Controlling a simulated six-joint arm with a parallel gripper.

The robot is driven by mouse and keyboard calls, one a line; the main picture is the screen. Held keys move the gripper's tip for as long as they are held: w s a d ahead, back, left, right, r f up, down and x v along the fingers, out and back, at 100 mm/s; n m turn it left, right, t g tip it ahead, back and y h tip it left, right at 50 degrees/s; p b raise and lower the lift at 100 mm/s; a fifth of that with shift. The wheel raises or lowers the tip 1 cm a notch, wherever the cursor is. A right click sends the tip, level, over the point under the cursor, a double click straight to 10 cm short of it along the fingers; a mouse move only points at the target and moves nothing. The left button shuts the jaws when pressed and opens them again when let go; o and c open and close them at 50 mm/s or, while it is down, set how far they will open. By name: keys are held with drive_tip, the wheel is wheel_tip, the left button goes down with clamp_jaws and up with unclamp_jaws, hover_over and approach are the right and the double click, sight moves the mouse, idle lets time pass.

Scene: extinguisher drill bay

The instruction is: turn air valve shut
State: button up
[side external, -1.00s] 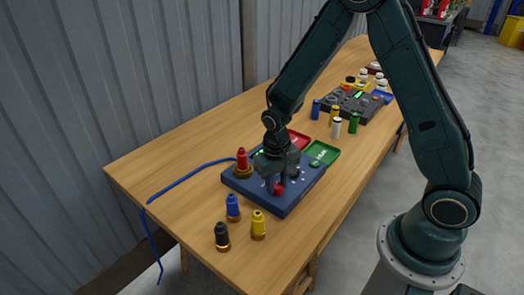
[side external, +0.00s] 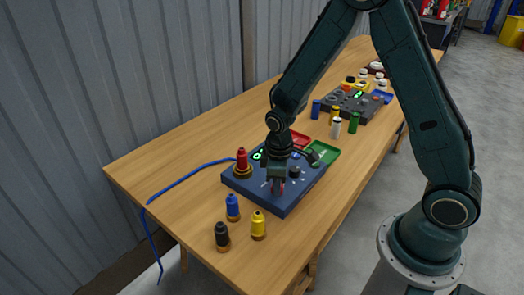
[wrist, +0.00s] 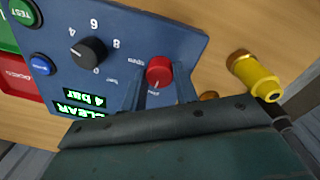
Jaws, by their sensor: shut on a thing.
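The air valve is a round red knob (wrist: 159,71) on the blue control panel (wrist: 190,32); in the side view the knob (side external: 281,187) shows only in part behind my fingers. My gripper (wrist: 158,88) points down at the panel, its two fingers on opposite sides of the knob and shut on it; it also shows in the side view (side external: 279,184). Small white lettering lies beside the knob, one word looking like "open". I cannot tell which mark the knob points to. A display (wrist: 86,99) reads "4 bar", and another below reads "CLEAR".
A black dial (wrist: 88,52), a blue button (wrist: 40,64) and a green TEST button (wrist: 22,11) share the panel.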

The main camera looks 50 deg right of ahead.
drive_tip(key=shift+w+n, duration=0.1)
drive_tip(key=shift+n, duration=0.5)
drive_tip(key=o, duration=1)
drive_tip(key=shift+c, duration=0.2)
drive_tip(key=shift+r, duration=0.15)
wheel_tip(320, 180, up, 14)
drive_tip(key=shift+s+a+f, duration=0.2)
drive_tip(key=shift+s+a, duration=0.05)
